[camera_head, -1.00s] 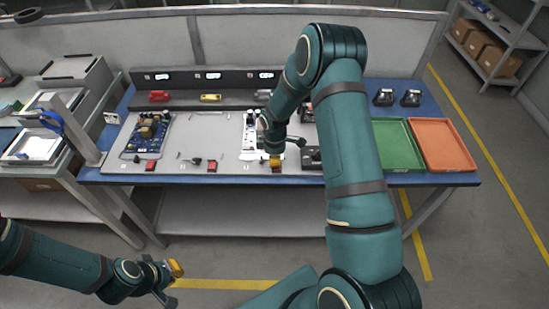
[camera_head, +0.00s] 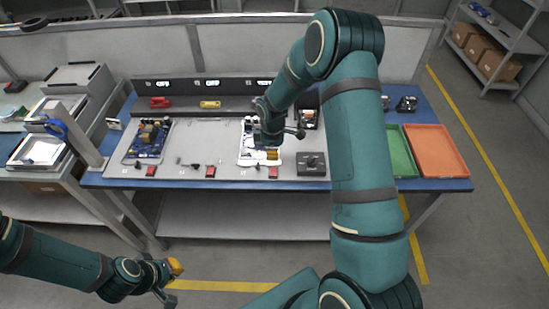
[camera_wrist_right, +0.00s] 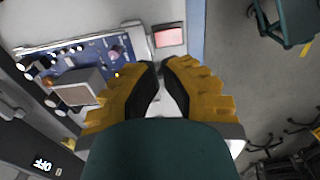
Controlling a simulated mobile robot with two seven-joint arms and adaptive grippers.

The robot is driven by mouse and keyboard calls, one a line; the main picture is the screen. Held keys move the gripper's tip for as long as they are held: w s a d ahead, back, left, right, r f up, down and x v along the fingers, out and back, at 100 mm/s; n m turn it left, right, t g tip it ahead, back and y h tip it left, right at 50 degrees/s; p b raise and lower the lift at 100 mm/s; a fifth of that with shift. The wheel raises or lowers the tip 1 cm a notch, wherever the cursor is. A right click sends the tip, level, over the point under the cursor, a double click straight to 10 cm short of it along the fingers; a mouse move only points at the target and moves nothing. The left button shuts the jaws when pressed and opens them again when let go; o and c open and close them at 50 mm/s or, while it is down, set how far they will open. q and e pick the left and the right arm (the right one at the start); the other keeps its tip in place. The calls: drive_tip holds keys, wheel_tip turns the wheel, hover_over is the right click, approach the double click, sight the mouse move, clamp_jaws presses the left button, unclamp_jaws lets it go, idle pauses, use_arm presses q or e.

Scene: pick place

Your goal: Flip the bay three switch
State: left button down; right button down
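The bay three switch is the small red block (camera_head: 273,172) at the front of the third bay, beside the bench's front edge. A pinkish-red lit switch also shows in the right wrist view (camera_wrist_right: 169,36), just beyond my fingertips; I cannot tell its position. My right gripper (camera_head: 268,155) is over the third bay, behind that switch and apart from it. Its yellow fingers (camera_wrist_right: 161,64) meet at the tips in the wrist view with nothing held. My left gripper (camera_head: 171,283) hangs in front of the bench, fingers apart and empty.
Red switches of the first (camera_head: 152,170) and second (camera_head: 210,171) bays line the front edge. A grey box (camera_head: 311,164) stands right of bay three. A green tray (camera_head: 398,160) and an orange tray (camera_head: 436,150) lie right. A display in the wrist view (camera_wrist_right: 43,166) reads OFF.

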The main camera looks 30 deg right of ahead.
use_arm(q)
drive_tip(key=shift+w+a+r, duration=0.1)
drive_tip(key=shift+w+a, duration=0.1)
use_arm(e)
wheel_tip(320, 180, up, 7)
drive_tip(key=a, duration=0.1)
drive_tip(key=shift+s, duration=0.2)
drive_tip(key=shift+s+f, duration=0.1)
